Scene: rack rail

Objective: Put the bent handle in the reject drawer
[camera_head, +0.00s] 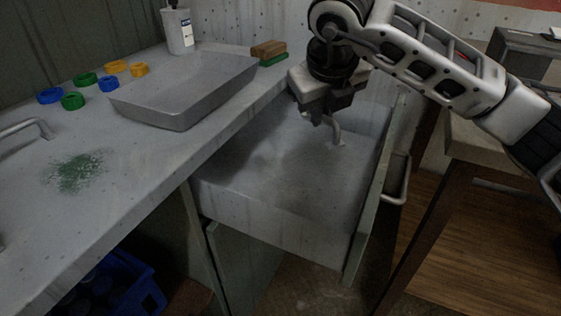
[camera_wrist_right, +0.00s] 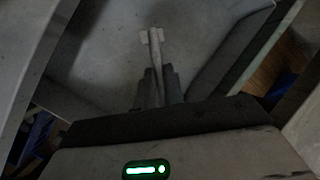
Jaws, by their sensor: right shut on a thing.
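The reject drawer (camera_head: 280,213) is pulled open below the bench in the head view, and its floor looks bare. My right gripper (camera_head: 326,119) is over the far part of the drawer, pointing down. It is shut on the grey bent handle (camera_head: 337,133), which hangs below the fingers close to the drawer floor. I cannot tell whether the handle touches the floor. In the right wrist view the handle (camera_wrist_right: 155,50) sticks out from between the fingertips (camera_wrist_right: 157,84), with a wider end piece. My left gripper is not in view.
The drawer front with its pull (camera_head: 397,188) stands on the right. A blue crate (camera_head: 125,285) is below.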

